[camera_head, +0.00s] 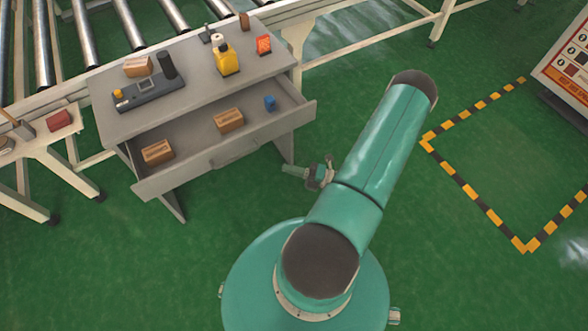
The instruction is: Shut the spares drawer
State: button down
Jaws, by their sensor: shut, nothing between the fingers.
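The spares drawer (222,158) is pulled out from the grey workbench (120,122). Its long grey front panel faces my body, with a handle (233,152) near the middle. Inside lie two small brown boxes (157,152) (229,121) and a small blue item (269,103). My gripper (291,170) shows small, to the left of my green arm and below the right end of the drawer front in the picture. It is shut and empty. It appears apart from the drawer; part of its wrist is hidden behind my arm.
A roller conveyor (85,45) runs behind. A side table (45,138) stands left. The green floor in front is clear.

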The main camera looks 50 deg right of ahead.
aim_at(239, 113)
jog(key=w+a+r, duration=0.1)
jog(key=w, duration=0.8)
jog(key=shift+a+r, duration=0.3)
jog(key=shift+a, duration=0.05)
jog(key=shift+w, duration=0.1)
jog(key=w+d, duration=0.2)
jog(key=w, duration=0.4)
jog(key=w+d, duration=0.2)
jog(key=w, duration=0.4)
jog(key=w+d, duration=0.2)
jog(key=w, duration=0.4)
jog(key=shift+w, duration=0.3)
jog(key=shift+w+d+r, duration=0.1)
jog(key=shift+w+d, duration=0.05)
jog(key=shift+w, duration=0.2)
